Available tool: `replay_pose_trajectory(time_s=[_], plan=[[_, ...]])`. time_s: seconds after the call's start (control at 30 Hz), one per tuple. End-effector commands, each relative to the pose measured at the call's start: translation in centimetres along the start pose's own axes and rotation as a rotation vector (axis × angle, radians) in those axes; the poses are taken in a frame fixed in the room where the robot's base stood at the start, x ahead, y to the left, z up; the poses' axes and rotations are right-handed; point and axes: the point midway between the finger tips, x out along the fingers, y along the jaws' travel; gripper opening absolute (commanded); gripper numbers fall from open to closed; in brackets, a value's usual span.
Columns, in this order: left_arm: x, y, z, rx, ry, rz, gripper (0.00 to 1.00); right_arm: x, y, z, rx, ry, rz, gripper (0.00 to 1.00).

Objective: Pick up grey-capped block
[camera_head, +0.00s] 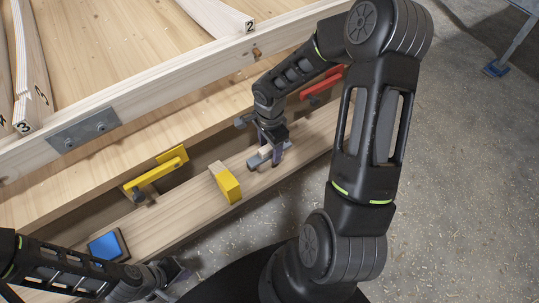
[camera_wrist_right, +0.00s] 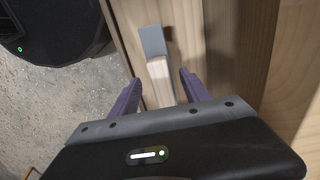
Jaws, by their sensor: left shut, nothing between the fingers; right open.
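The grey-capped block (camera_head: 254,161) lies on the wooden beam, its bare wood end toward my right gripper. In the right wrist view its grey cap (camera_wrist_right: 152,40) points away from me, and the pale wood part lies between the fingers. My right gripper (camera_head: 269,156) is open around the block, one finger on each side; in the right wrist view the gripper (camera_wrist_right: 160,79) shows gaps beside the wood. My left gripper (camera_head: 183,274) is shut and empty at the lower left, apart from the block.
A yellow-capped block (camera_head: 229,186) and a blue block (camera_head: 104,246) sit on the same beam (camera_head: 182,213). A yellow clamp (camera_head: 156,172) and a red clamp (camera_head: 322,86) are mounted behind it. Numbered planks (camera_head: 217,15) lie at the back. Concrete floor is in front.

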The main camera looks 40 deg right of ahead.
Motion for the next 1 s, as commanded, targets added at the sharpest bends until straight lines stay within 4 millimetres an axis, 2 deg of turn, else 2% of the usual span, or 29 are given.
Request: replay_pose_trajectory(time_s=[0.33,0.7,1.0], plan=[[0.0,0.0,0.0,0.0,0.0,0.0,0.0,0.5,0.0,0.0,-0.002,0.0,0.0,0.55],[0.2,-0.1,0.0,0.0,0.0,0.0,0.0,5.1,-0.3,-0.1,-0.002,-0.001,0.0,0.55],[0.2,-0.1,0.0,0.0,0.0,0.0,0.0,5.2,-0.3,-0.1,-0.001,0.0,-0.001,0.55]])
